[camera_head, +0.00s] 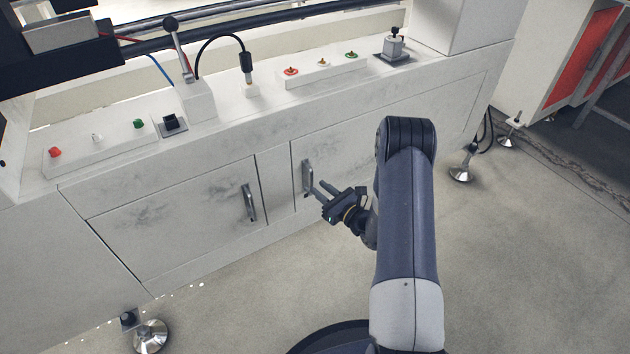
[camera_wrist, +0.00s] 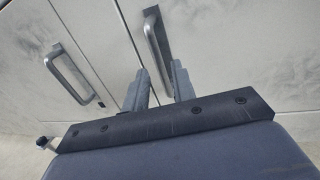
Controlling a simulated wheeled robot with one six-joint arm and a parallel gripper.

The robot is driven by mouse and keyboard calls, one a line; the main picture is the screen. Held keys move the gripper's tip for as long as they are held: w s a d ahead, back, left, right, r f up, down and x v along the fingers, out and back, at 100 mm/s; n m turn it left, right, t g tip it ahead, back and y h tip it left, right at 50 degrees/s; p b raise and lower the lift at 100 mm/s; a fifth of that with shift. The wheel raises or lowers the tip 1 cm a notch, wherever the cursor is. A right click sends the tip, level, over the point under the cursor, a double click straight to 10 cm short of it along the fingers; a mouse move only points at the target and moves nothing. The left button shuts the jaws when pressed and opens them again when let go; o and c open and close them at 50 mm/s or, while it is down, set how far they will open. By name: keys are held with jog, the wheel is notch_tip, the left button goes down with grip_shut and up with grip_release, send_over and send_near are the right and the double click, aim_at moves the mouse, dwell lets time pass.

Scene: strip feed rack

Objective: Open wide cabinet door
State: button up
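The machine's pale front has two closed cabinet doors, each with a metal bar handle. The right door (camera_head: 400,160) looks the wider one; my arm hides part of it. Its handle (camera_head: 307,177) is near its left edge, and it also shows in the wrist view (camera_wrist: 153,42). My gripper (camera_head: 322,190) is just right of and in front of this handle. In the wrist view my gripper (camera_wrist: 160,75) is open, its fingers apart, with the handle's lower end appearing between them. I cannot tell whether they touch it.
The left door (camera_head: 170,205) has its own handle (camera_head: 249,202), also in the wrist view (camera_wrist: 68,74). A ledge above carries buttons, a lever (camera_head: 178,50) and a black cable. Metal feet (camera_head: 150,336) stand on the floor. The floor before the right door looks clear.

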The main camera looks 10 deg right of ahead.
aim_at(311, 182)
jog(key=shift+b+x, duration=0.45)
jog(key=shift+x, duration=1.9)
grip_shut()
